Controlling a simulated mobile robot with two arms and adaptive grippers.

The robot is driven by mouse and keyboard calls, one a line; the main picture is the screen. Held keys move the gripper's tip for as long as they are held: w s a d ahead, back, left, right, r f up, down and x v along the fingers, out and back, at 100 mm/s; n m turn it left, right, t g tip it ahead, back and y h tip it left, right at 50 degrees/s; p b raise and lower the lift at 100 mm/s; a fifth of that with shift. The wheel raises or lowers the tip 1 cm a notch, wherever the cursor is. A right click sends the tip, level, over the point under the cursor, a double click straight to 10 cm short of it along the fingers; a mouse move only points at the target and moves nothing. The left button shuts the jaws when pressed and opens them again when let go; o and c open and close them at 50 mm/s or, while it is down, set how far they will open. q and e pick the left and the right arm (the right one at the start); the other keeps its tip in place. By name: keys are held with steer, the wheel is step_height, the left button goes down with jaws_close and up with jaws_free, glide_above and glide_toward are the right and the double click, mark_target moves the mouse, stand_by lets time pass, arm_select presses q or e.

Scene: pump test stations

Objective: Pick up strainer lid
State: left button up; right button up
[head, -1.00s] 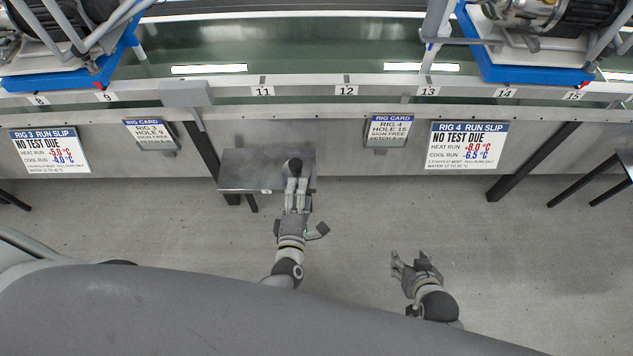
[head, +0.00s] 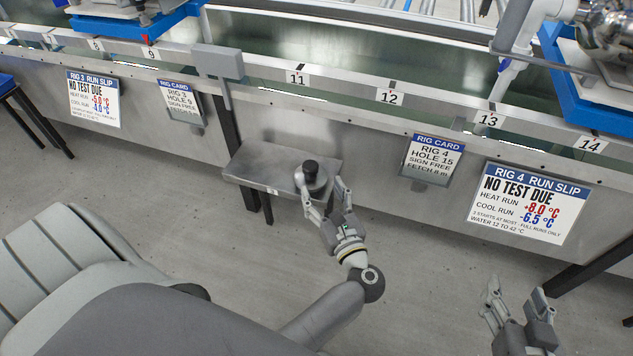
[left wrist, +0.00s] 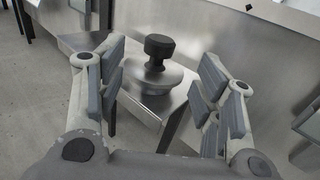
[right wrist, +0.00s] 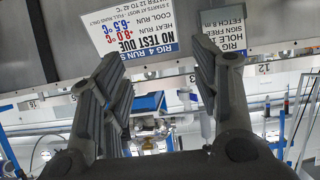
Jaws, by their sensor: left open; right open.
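The strainer lid (head: 309,182) is a round metal disc with a black knob on top. It sits on a small steel shelf (head: 258,160) against the bench front. In the left wrist view the lid (left wrist: 153,78) lies ahead, between the open fingers and beyond their tips. My left gripper (head: 328,200) is open and empty, right at the near side of the lid; it also shows in the left wrist view (left wrist: 160,88). My right gripper (head: 518,296) is open and empty over the floor at lower right; its fingers show in the right wrist view (right wrist: 165,75).
The bench front carries a Rig 4 run slip (head: 527,202), a Rig 4 card (head: 432,160), a Rig 3 card (head: 181,102) and a Rig 3 run slip (head: 95,99). A grey box (head: 217,62) juts from the bench edge above the shelf. The floor (head: 420,270) between my grippers is clear.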

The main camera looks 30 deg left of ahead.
mark_target(313, 172)
arm_select(q)
steer(key=x, duration=0.9)
steer(key=shift+w+a+b, duration=0.1)
steer(key=shift+b, duration=0.2)
arm_select(e)
steer(key=shift+w+a+r+t, duration=0.2)
steer(key=shift+w+r+t, duration=0.15)
steer(key=shift+r, duration=0.3)
steer(key=shift+w+a+r+t, duration=0.2)
steer(key=shift+w+r+t, duration=0.15)
steer(key=shift+r, duration=0.25)
arm_select(q)
steer(key=shift+c, duration=0.3)
steer(key=c, duration=0.9)
steer(key=shift+c, duration=0.4)
steer(key=shift+r, duration=0.2)
arm_select(e)
steer(key=shift+f, duration=0.1)
